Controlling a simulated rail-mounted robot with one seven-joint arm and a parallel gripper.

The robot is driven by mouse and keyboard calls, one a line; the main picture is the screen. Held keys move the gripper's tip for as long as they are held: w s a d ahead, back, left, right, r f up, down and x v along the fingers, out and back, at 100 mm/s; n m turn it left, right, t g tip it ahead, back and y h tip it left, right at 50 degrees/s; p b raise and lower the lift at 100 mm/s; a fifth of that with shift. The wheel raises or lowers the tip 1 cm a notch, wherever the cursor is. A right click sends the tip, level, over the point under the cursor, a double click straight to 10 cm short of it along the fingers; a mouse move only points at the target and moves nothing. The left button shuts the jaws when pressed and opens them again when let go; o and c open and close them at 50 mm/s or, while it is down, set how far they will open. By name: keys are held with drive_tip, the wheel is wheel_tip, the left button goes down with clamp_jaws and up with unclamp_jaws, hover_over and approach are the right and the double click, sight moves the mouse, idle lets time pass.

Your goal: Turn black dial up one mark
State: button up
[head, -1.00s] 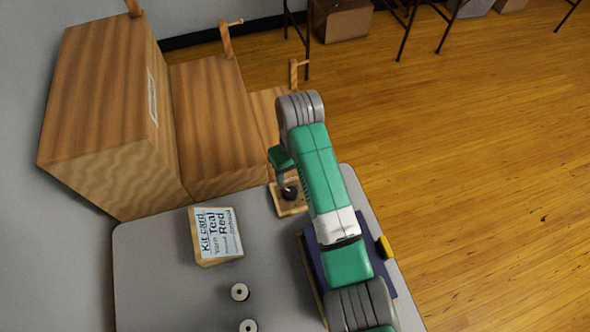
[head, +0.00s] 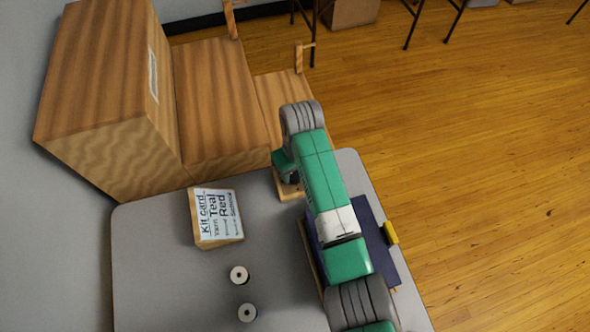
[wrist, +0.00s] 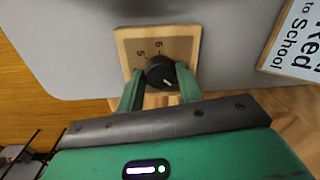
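The black dial (wrist: 161,72) sits on a small wooden board (wrist: 186,37) with a brown face, where the marks 5 and 6 can be read. A pale pointer line on the dial points toward the lower right in the wrist view. The other marks are hidden or unreadable. My gripper (wrist: 159,80) has one green finger on each side of the dial, very close to it; contact is not clear. In the head view my gripper (head: 284,172) is over the board (head: 288,190), and my arm hides the dial.
A kit card on a wooden block (head: 217,217) stands left of the board. Two white-topped spools (head: 239,275) stand nearer on the grey table (head: 170,270). A dark blue panel (head: 375,240) with a yellow piece (head: 391,233) lies under my arm. Stepped wooden boxes (head: 215,100) stand behind.

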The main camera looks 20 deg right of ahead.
drive_tip(key=c, duration=0.5)
drive_tip(key=shift+o, duration=0.2)
drive_tip(key=shift+r, duration=0.1)
drive_tip(key=shift+p, duration=0.55)
drive_tip(key=m+p, duration=0.2)
drive_tip(key=p, duration=0.1)
drive_tip(key=shift+r, duration=0.25)
drive_tip(key=m+p, duration=0.3)
drive_tip(key=shift+f+m+p, duration=0.1)
drive_tip(key=shift+m+p, duration=0.2)
drive_tip(key=shift+f+m+t+p, duration=0.15)
drive_tip(key=shift+m+p, duration=0.35)
drive_tip(key=shift+m, duration=0.25)
drive_tip(key=shift+f+m+t+p, duration=0.15)
drive_tip(key=shift+m+p, duration=0.35)
drive_tip(key=shift+m, duration=0.25)
drive_tip(key=o, duration=1)
drive_tip(key=shift+c, duration=0.2)
